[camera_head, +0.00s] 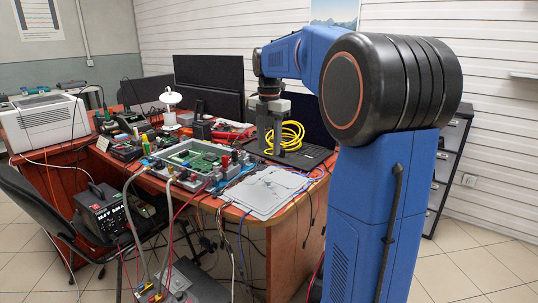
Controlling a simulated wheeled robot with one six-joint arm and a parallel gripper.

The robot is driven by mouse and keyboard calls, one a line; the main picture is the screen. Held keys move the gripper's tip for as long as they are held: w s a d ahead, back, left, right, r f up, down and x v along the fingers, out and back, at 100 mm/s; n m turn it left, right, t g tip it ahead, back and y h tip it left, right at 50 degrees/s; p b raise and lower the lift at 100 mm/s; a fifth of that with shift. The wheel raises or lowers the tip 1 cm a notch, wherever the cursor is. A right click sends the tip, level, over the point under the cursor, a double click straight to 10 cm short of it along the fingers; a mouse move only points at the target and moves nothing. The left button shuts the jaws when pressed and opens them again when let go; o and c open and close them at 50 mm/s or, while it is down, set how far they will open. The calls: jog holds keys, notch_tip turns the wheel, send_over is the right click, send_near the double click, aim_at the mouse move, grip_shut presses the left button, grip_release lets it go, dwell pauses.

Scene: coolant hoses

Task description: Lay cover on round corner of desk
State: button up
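A flat, light grey cover (264,191) with rounded corners lies on the desk (293,211) at its rounded right front corner. Its near edge is close to the desk's front edge. Dark marks or thin lines show on its face. My gripper (277,153) is behind the cover, pointing down over the laptop, apart from the cover. Its fingertips are small and blend with the things behind, so I cannot tell whether it is open. An open grey housing (163,170) with a green circuit board stands left of the cover.
Coiled yellow hose (292,135) lies beside my gripper, on or by the laptop (313,156). Monitors (211,71) and a white lamp (170,98) stand behind. Thin cables hang over the desk front. A chair and black box (103,215) stand at left. Floor at right is clear.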

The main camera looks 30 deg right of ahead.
jog(key=s+a+f+m+t, duration=0.1)
jog(key=s+a+f+m, duration=0.1)
jog(key=s+a+m, duration=0.4)
jog(key=s+a+f+m+t, duration=0.1)
jog(key=s+a+m, duration=0.3)
jog(key=s, duration=0.4)
jog(key=s+a+f+m+t, duration=0.1)
jog(key=s+a+f+m, duration=0.2)
jog(key=s+f+m, duration=0.3)
jog(key=s+a+f+m+t, duration=0.1)
jog(key=s+a+f+m, duration=0.1)
jog(key=s+f+m, duration=0.4)
jog(key=shift+s+a+f+t, duration=0.4)
jog(key=shift+s, duration=1.7)
